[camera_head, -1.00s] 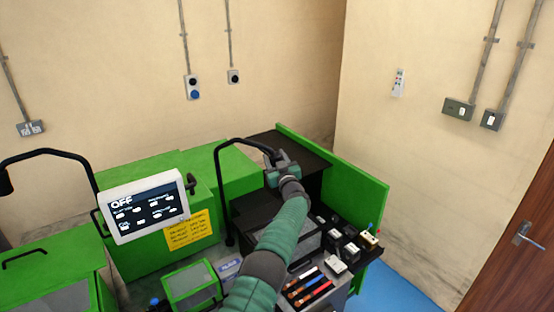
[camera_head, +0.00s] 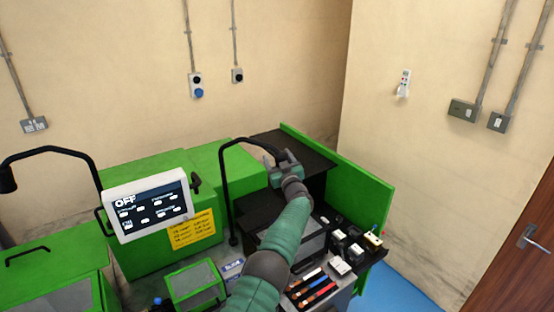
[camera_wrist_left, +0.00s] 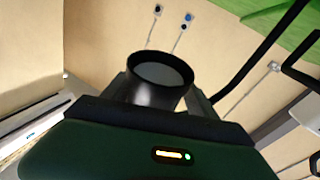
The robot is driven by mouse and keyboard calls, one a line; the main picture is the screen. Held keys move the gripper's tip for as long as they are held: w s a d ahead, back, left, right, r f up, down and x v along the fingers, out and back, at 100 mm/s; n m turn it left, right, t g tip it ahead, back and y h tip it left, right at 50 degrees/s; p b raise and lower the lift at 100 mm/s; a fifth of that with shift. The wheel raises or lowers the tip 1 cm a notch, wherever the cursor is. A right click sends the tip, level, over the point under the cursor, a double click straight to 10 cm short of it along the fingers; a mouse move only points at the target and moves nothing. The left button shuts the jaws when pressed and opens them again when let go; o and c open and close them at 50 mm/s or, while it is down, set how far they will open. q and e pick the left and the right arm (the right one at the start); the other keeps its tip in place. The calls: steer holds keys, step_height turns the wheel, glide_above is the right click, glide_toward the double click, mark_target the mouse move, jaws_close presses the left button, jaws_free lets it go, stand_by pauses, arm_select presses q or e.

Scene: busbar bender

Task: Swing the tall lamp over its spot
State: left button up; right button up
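A black lamp with a tall bent arm (camera_head: 224,190) rises from the green machine in the head view, its neck curving over to the right. My left gripper (camera_head: 281,166) is at the end of that neck and hides the lamp head there. In the left wrist view the lamp head (camera_wrist_left: 160,80), a short black cylinder with a grey face, sits between the fingers of my left gripper (camera_wrist_left: 160,98), which appear closed against its sides. My right gripper is not in view.
A second black lamp (camera_head: 62,150) stands at the far left. A white panel reading OFF (camera_head: 148,207) is left of the held lamp. A green side wall (camera_head: 350,180) stands to the right.

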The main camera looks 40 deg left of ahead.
arm_select(q)
steer(key=shift+d, duration=0.2)
steer(key=shift+s+d+f+b, duration=0.2)
steer(key=shift+s+d+b, duration=0.15)
steer(key=shift+d+b, duration=0.25)
steer(key=b+v, duration=0.5)
steer(key=v, duration=1)
steer(key=shift+b, duration=0.3)
steer(key=shift+s, duration=0.1)
